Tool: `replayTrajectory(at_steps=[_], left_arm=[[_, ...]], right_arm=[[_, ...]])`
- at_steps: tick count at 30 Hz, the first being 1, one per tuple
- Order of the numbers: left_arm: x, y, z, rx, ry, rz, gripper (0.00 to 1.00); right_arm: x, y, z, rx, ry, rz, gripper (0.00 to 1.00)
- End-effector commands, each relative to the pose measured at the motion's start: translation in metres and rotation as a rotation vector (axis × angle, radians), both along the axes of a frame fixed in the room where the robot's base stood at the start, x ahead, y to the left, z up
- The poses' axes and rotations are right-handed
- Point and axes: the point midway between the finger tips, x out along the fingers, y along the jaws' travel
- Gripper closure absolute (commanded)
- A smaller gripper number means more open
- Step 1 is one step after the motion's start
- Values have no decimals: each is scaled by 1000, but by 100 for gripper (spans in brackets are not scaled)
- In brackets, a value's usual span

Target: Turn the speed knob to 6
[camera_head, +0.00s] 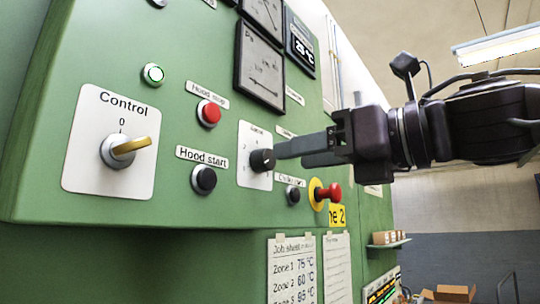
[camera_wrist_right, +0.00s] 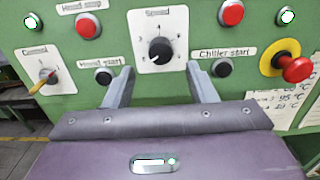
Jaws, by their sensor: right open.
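The speed knob (camera_wrist_right: 160,51) is a round black knob with a white pointer line, on a white plate (camera_wrist_right: 142,23) with a numbered scale. In the head view the knob (camera_head: 262,160) sits right by my right gripper's fingertips (camera_head: 279,152). In the right wrist view my right gripper (camera_wrist_right: 158,80) is open, its two grey fingers apart below and to either side of the knob. The knob is not clamped; I cannot tell from the head view whether a finger touches it. The scale numbers are too small to read surely. My left gripper is not in view.
Close around are the black hood start button (camera_head: 204,180), the red hood stop button (camera_head: 208,113), the chiller start button (camera_head: 293,195) and a red emergency button (camera_head: 333,192) on yellow. The control switch (camera_head: 122,150) with a yellow handle is at left. Free room lies right of the panel.

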Motion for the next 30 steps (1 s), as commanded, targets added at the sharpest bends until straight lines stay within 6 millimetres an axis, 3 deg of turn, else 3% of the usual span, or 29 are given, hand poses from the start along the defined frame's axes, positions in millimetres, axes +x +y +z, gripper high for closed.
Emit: replayTrajectory(at_steps=[1, 9, 21, 30], left_arm=[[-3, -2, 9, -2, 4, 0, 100], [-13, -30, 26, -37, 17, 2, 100], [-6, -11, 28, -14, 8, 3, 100], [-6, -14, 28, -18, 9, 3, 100]], right_arm=[[5, 8, 4, -1, 2, 1, 49], [28, 39, 2, 0, 1, 2, 49], [33, 45, 0, 3, 0, 1, 50], [33, 45, 0, 3, 1, 0, 89]])
